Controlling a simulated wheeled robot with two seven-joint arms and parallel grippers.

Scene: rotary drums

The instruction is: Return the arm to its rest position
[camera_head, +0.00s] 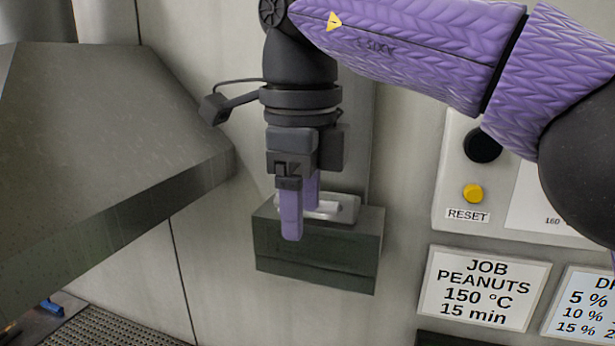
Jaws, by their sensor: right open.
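My right arm comes in from the upper right in a purple sleeve, and its dark wrist points down. My right gripper (304,222) is open, with two purple fingers pointing downward. It is at a dark grey-green box (318,262) on the pale wall panel. A light metal piece (345,208) lies on top of the box, just behind and beside the fingers, which partly hide it. I cannot tell whether the fingers touch it. Nothing shows held between the fingers. My left gripper is not in view.
A large grey metal hood or chute (110,150) juts out at the left. At the right are a control panel with a yellow reset button (473,194), a black knob (482,145) and a peanut job card (483,288). A perforated grating (110,328) is at the lower left.

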